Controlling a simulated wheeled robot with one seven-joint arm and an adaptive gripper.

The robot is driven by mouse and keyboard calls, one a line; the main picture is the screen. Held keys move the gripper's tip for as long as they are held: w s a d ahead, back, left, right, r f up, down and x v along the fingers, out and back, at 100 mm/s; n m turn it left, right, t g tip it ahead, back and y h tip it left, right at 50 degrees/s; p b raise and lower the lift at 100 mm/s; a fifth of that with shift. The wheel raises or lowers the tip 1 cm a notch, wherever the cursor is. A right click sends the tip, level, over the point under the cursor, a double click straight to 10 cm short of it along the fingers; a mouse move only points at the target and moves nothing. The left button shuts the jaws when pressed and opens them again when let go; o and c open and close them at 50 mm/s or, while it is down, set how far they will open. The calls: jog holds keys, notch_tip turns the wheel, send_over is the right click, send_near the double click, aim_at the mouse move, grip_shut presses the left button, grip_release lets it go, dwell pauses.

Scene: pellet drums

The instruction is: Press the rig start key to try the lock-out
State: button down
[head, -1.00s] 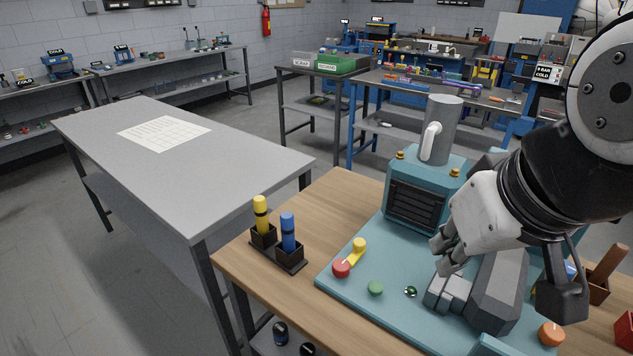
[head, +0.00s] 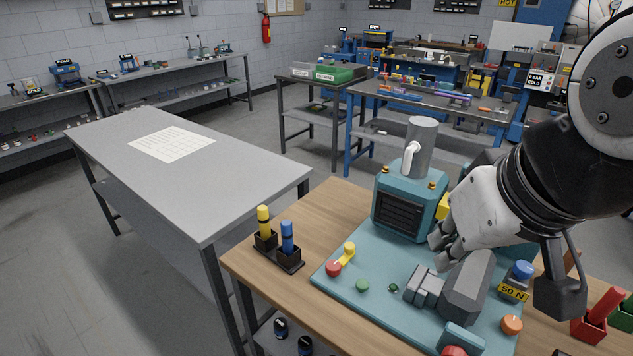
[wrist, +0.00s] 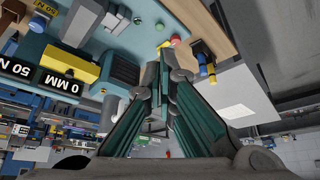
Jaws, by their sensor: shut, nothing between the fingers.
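The teal rig (head: 345,300) lies on a wooden bench. Its front left corner carries a red knob (head: 333,268) with a yellow lever (head: 348,251), a green round button (head: 362,285) and a smaller dark-green button or lamp (head: 393,288). No label shows which is the start key. My gripper (head: 440,254) is shut and empty, above the rig, in front of the vented teal housing and behind the grey clamp block (head: 463,287). In the wrist view my gripper (wrist: 165,60) points toward the red knob (wrist: 175,40). I cannot tell its exact height above the rig.
A rack holds yellow and blue handles (head: 287,237) left of the rig. An orange knob (head: 512,324) and a "50 N" block (head: 513,294) sit at right.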

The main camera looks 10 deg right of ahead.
jog(key=w+f+g+h, duration=0.1)
jog(key=w+f+g, duration=0.15)
jog(key=w, duration=0.55)
jog(key=n+g+b, duration=0.1)
jog(key=g+b, duration=0.1)
jog(key=g, duration=0.2)
send_over(362, 281)
notch_tip(362, 281, down, 24)
jog(key=shift+w+a+f+y, duration=0.1)
jog(key=shift+w+f+y, duration=0.35)
jog(key=shift+f, duration=0.1)
jog(key=shift+s+f+b, duration=0.2)
jog(key=shift+f+b, duration=0.15)
jog(key=shift+f, duration=1.4)
jog(key=shift+s+f+b, duration=0.15)
jog(key=shift+f+b, duration=0.2)
jog(key=shift+f, duration=1.35)
